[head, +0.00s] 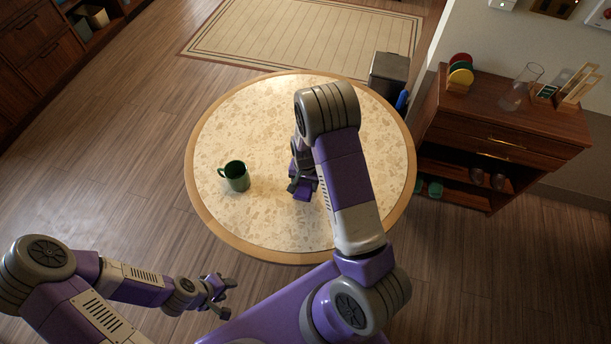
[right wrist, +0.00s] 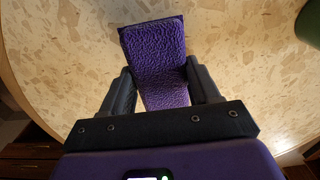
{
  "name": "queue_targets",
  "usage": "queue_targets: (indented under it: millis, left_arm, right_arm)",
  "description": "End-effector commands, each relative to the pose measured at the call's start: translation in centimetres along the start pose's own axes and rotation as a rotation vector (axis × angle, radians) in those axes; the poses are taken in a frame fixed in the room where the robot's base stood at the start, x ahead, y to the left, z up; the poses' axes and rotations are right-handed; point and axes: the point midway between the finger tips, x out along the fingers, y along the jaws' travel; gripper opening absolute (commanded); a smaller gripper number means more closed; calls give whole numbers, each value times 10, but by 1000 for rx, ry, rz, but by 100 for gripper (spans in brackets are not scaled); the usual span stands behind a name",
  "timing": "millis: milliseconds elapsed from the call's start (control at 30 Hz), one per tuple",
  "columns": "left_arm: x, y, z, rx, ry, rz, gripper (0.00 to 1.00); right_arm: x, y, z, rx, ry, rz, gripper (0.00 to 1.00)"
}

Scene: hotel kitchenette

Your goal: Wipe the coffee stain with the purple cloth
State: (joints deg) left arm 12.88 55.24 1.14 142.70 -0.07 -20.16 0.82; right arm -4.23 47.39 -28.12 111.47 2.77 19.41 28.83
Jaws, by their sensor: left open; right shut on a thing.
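The purple cloth (head: 303,195) is at the round table, and it also shows as a textured purple pad in the right wrist view (right wrist: 154,50). My right gripper (head: 300,186) is shut on it, with one finger on each side of the cloth in the right wrist view (right wrist: 163,88). The cloth is at or close to the tabletop; I cannot tell whether it touches. I cannot make out a coffee stain in either view; my right arm and the cloth hide part of the table. My left gripper (head: 228,297) is open and empty, off the table's front left edge.
The round speckled table (head: 250,120) has a wooden rim. A green mug (head: 236,176) stands on it, left of the cloth. A dark bin (head: 389,75) stands behind the table. A wooden cabinet (head: 510,125) is at the right. The table's back left is clear.

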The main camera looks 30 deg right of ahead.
Motion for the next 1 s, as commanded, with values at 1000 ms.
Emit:
queue_targets:
  millis: [1000]
  left_arm:
    - [-7, 2, 0, 0, 0, 0, 43]
  right_arm:
    - [-40, -20, 16, -158, -4, -13, 36]
